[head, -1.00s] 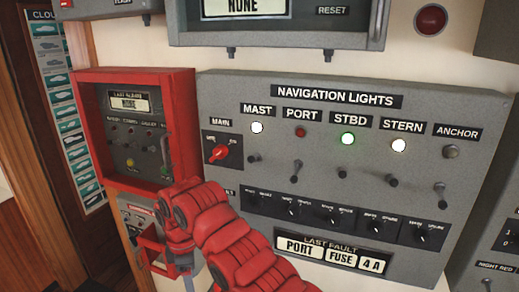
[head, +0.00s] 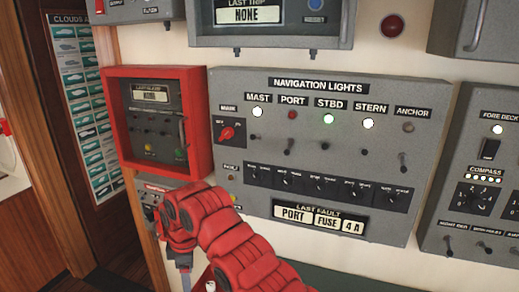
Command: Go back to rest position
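One of my red arms comes in from the bottom centre, right of the middle of its reach, so I take it as my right arm. Its wrist bends down in front of the small grey panel (head: 148,198). A narrow grey part of my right gripper (head: 183,262) shows below the wrist. The fingertips are not clear, so I cannot tell whether it is open or shut. I see nothing held. My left gripper is not in view.
The navigation lights panel (head: 235,190) has mast, starboard and stern lamps lit white or green; port is dull red. A red-framed alarm box (head: 112,120) is left of it. A compass panel (head: 455,205) stands at the right. A cloud chart (head: 85,110) hangs far left.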

